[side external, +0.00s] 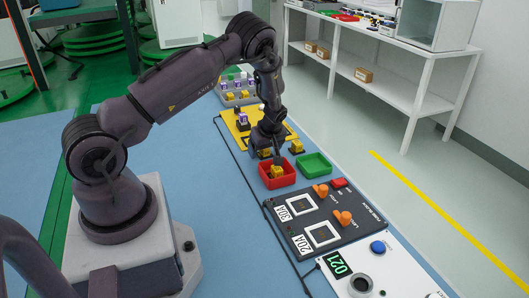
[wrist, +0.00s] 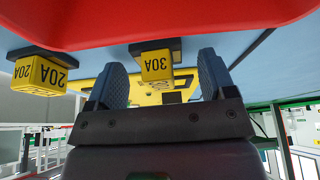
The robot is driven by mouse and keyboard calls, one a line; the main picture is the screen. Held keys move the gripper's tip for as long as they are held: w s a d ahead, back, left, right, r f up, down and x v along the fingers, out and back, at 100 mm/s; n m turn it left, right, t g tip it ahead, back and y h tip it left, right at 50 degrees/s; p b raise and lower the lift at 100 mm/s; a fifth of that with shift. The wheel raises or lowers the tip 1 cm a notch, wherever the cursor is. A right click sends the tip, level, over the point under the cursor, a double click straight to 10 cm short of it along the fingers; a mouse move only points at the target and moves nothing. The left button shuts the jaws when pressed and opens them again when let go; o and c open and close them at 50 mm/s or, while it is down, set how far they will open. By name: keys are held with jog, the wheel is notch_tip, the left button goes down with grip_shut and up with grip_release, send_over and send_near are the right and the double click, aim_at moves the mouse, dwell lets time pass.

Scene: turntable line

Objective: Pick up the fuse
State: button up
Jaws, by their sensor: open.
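In the wrist view, which looks upside down, a yellow fuse marked 30A (wrist: 157,66) with a dark base appears between the two spread fingers of my gripper (wrist: 160,82). I see no finger touching it. A second yellow fuse, marked 20A (wrist: 40,74), is to the left, outside the fingers. In the side view my gripper (side external: 276,155) points down by the red tray (side external: 286,183). A yellow fuse (side external: 277,172) shows at that tray, just below the gripper. Another yellow fuse (side external: 296,147) stands behind it on the right. The fingertips are partly hidden in the side view.
A green tray (side external: 314,164) is right of the red one. A dark panel (side external: 318,228) with orange levers and 30A and 20A labels lies in front. A yellow board (side external: 236,127) and a grey rack (side external: 228,98) of parts are behind. The blue table is clear on the left.

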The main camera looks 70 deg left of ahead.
jog(key=shift+c, duration=0.4)
jog(key=c, duration=0.9)
jog(key=shift+r, duration=0.1)
